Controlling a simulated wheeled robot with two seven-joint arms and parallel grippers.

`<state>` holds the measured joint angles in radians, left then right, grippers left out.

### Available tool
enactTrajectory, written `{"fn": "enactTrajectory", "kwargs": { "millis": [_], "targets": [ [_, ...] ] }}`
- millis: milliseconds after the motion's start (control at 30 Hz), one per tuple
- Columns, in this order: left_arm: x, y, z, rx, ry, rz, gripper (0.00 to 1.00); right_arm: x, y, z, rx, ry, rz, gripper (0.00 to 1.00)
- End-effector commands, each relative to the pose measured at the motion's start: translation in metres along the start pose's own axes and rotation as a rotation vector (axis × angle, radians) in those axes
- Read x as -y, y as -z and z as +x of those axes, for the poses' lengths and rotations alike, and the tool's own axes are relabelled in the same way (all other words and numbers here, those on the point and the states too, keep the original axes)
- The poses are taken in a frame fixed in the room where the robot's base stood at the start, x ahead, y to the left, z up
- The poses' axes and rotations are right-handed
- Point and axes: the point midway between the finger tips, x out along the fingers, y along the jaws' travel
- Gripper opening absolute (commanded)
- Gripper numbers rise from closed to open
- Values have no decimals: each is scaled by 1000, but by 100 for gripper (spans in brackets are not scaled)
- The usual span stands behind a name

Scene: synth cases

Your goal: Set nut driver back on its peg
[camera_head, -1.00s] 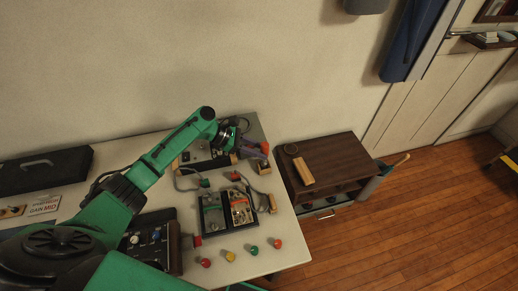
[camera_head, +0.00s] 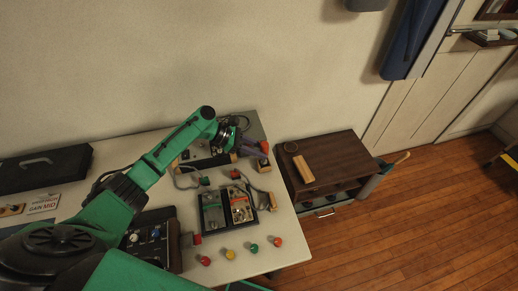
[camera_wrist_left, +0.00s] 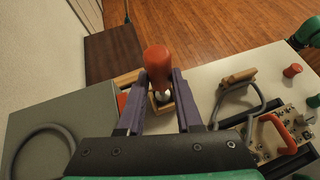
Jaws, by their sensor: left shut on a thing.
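My left gripper (camera_head: 256,153) has purple fingers and is over the back right part of the white table. In the left wrist view its fingers (camera_wrist_left: 160,90) stand on both sides of a red-handled tool, which I take for the nut driver (camera_wrist_left: 157,62). It has a bulbous red handle and a short pale metal part below it. The gripper is shut on it. A small wooden piece (camera_wrist_left: 163,107) shows just below, between the fingers; I cannot tell whether the tool touches it. In the head view a bit of red (camera_head: 264,147) shows at the fingertips. My right gripper is not in view.
Wooden blocks with grey cables (camera_head: 263,166) lie close by. A dark tray (camera_head: 228,229) with two panels stands in front. Several coloured knobs (camera_head: 254,248) line the front edge. A brown cabinet (camera_head: 330,165) stands right of the table.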

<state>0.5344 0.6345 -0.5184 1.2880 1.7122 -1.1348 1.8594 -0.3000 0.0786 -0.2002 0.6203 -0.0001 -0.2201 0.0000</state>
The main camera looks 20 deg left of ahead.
Motion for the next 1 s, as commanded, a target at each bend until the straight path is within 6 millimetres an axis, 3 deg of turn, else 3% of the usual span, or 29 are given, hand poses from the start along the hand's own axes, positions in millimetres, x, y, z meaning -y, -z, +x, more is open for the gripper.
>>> {"fn": "enactTrajectory", "kwargs": {
  "millis": [567,600,700,1000],
  "targets": [
    [0,10,7,1,0,0,0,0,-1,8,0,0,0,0],
    [0,10,7,1,0,0,38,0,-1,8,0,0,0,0],
    [0,10,6,1,0,0,69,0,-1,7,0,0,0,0],
    [0,10,5,0,0,0,69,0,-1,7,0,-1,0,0]
  ]
}}
